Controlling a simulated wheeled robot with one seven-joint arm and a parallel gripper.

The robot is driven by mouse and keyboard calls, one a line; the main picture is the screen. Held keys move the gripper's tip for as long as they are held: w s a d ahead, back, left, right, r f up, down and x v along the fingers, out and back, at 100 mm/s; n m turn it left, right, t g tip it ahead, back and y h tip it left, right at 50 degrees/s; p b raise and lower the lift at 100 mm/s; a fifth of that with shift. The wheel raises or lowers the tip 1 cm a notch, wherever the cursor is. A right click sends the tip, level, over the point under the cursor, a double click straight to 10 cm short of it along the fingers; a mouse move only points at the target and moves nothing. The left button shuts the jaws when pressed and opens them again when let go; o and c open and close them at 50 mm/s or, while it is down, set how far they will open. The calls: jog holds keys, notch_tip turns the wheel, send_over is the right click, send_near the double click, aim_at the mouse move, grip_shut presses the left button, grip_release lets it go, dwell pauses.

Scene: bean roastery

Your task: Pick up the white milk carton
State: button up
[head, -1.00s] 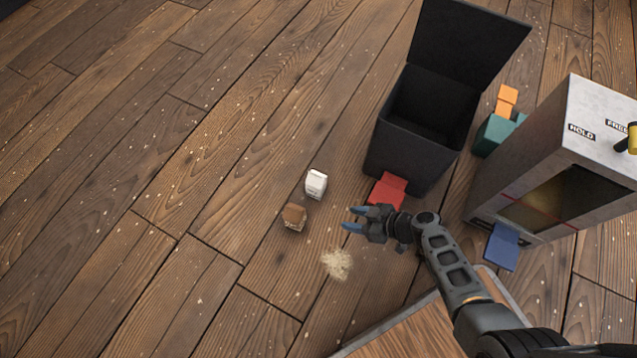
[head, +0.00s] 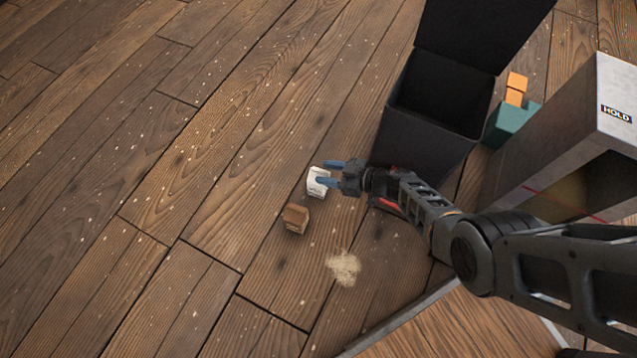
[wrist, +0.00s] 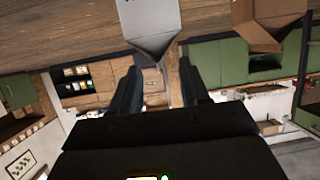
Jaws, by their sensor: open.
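The white milk carton (head: 314,187) stands on the wooden floor, left of the black bin. My gripper (head: 326,172) is open, with its blue fingertips over or beside the carton's right side in the head view. They partly cover the carton, and I cannot tell whether they touch it. In the wrist view, the carton (wrist: 150,22) shows at the top centre, beyond the tips of my gripper (wrist: 160,80), with nothing between the fingers.
A brown carton (head: 295,218) stands close below the white one. A pile of tan grounds (head: 343,267) lies on the floor. The open black bin (head: 425,140) is close to my arm. A grey cabinet (head: 570,140) stands right. The floor at left is clear.

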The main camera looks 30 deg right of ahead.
jog(key=shift+w+a+f, duration=0.25)
jog(key=shift+w+a, duration=0.05)
jog(key=shift+w, duration=0.05)
grip_shut()
jog(key=shift+s, duration=0.1)
dwell(0.5)
